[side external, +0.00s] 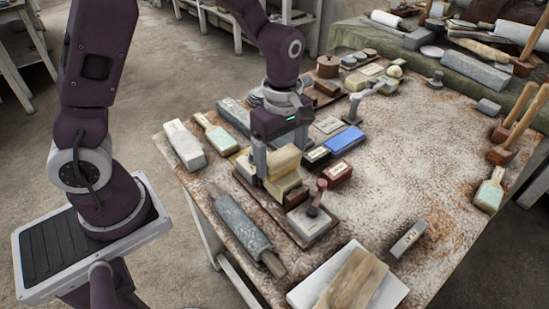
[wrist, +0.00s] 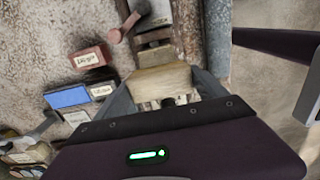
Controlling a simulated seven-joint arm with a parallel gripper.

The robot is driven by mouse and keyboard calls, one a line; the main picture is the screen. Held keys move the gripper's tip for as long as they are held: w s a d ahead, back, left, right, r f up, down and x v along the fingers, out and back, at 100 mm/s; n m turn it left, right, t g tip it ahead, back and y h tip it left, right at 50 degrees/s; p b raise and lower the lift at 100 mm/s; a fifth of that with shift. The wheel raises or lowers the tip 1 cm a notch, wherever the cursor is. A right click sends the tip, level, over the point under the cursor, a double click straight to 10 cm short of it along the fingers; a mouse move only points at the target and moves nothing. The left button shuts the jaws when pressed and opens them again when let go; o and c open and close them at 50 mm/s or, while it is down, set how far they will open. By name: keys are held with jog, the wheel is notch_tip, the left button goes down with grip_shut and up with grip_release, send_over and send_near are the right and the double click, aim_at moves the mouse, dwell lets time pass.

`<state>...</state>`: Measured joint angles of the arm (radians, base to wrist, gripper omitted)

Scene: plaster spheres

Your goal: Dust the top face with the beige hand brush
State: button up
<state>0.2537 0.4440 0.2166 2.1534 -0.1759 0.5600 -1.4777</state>
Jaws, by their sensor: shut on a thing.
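My gripper (side external: 274,160) points down over a dark wooden board (side external: 322,228) near the table's left side. It is shut on a beige block-like thing, which looks like the beige hand brush (side external: 286,158). In the wrist view the brush (wrist: 160,82) spans the gap between the two grey fingers of my gripper (wrist: 165,90). A tan and brown stepped piece (side external: 284,186) lies just below the brush. I cannot tell whether they touch, and the brush's underside and any bristles are hidden. I cannot pick out the top face with certainty.
A red-knobbed tool (side external: 318,195) stands on a pale block at the board's near end. A red box (side external: 337,173) and a blue block (side external: 344,139) lie to the right. The table's middle right is mostly clear.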

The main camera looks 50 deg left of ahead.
jog(key=shift+w, duration=0.55)
jog(key=shift+s, duration=2.25)
jog(key=shift+w, duration=2.25)
jog(key=shift+s+r, duration=0.75)
jog(key=shift+s, duration=0.35)
jog(key=shift+f, duration=0.2)
